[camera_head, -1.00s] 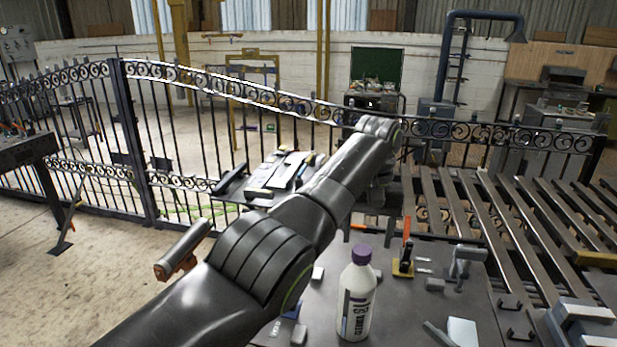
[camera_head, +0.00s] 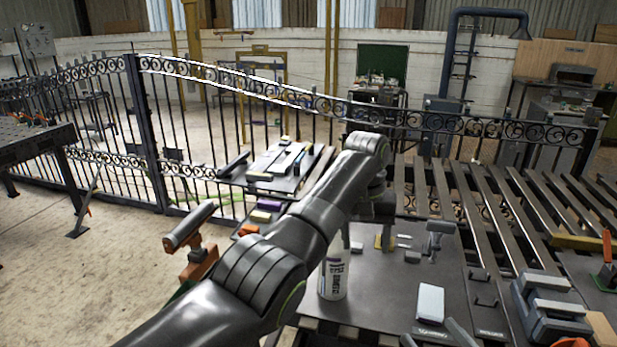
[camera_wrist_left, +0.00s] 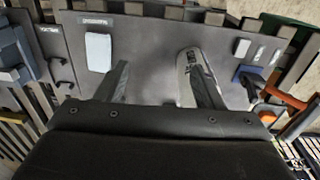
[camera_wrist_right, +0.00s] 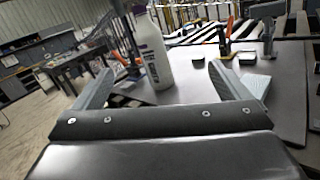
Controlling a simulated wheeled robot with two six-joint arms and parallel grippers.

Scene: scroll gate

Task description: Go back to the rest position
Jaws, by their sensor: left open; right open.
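In the left wrist view my left gripper (camera_wrist_left: 158,88) is open and empty above the dark worktop (camera_wrist_left: 145,50). In the right wrist view my right gripper (camera_wrist_right: 168,90) is open and empty. A white bottle (camera_wrist_right: 154,55) stands upright beyond its fingers, apart from them. The bottle (camera_head: 333,283) is partly behind my left arm in the head view.
The worktop (camera_head: 385,290) carries a white block (camera_head: 430,303), a grey clamp (camera_head: 437,238) and a blue-grey vise (camera_head: 550,305). A slatted rack (camera_head: 470,200) lies at right. A black scroll gate (camera_head: 145,130) stands behind.

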